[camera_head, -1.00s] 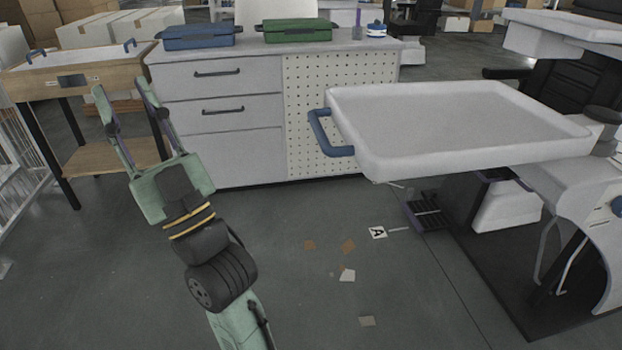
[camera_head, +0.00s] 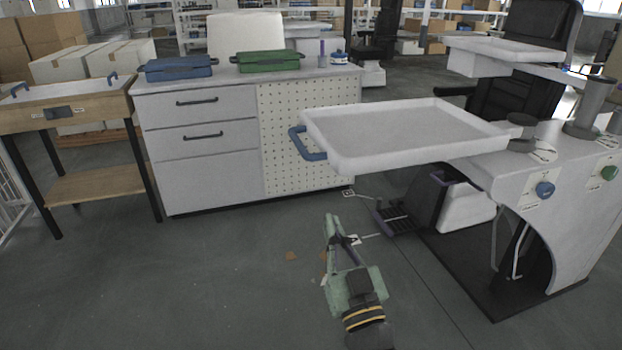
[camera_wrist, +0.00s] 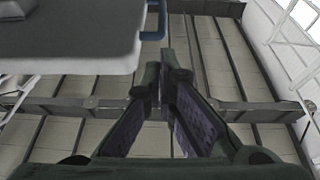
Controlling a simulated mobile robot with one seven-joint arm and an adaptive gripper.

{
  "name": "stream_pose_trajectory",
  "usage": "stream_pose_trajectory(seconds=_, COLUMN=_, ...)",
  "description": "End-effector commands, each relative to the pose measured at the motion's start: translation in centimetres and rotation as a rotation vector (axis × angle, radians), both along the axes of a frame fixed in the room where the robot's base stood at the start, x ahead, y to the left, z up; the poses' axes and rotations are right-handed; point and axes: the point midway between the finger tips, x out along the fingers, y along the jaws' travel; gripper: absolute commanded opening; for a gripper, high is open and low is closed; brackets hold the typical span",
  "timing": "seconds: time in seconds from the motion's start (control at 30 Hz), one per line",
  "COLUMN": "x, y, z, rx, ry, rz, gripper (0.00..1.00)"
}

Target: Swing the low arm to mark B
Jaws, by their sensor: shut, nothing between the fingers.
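The low arm carries a white tray (camera_head: 400,160) with a blue handle (camera_head: 305,145) at its left end. It reaches left from a grey hub (camera_head: 521,132) on the white column body. My gripper (camera_head: 331,220) is shut and empty, below and apart from the handle in the head view. In the wrist view my fingertips (camera_wrist: 166,66) are together. The tray's underside (camera_wrist: 70,45) is at upper left there, and the blue handle (camera_wrist: 154,22) is just beyond the fingertips. A small floor mark (camera_head: 348,193) lies by the cabinet; its letter is unreadable. Another mark is mostly hidden behind my fingers.
A higher tray arm (camera_head: 490,48) is at upper right. Blue (camera_head: 545,189) and green (camera_head: 609,173) knobs are on the column body. A drawer cabinet (camera_head: 205,140) and wooden table (camera_head: 90,185) stand behind left. Open floor (camera_head: 200,270) lies at left and front.

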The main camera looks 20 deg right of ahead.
Motion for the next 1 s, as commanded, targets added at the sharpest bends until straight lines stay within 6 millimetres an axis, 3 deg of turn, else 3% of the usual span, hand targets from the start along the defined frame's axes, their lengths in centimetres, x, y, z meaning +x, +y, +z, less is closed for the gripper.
stream_pose_trajectory(seconds=0.17, x=1.4, y=0.1, z=0.1, rx=-0.003, ry=-0.007, rz=-0.001, gripper=0.0)
stream_pose_trajectory(seconds=0.4, x=6.0, y=0.2, z=3.0, rx=0.004, ry=-0.002, rz=0.001, gripper=0.0)
stream_pose_trajectory(seconds=0.7, x=10.8, y=0.2, z=4.7, rx=0.004, ry=-0.002, rz=-0.002, gripper=0.0)
stream_pose_trajectory(seconds=1.0, x=12.1, y=0.2, z=4.9, rx=0.004, ry=-0.002, rz=-0.004, gripper=0.0)
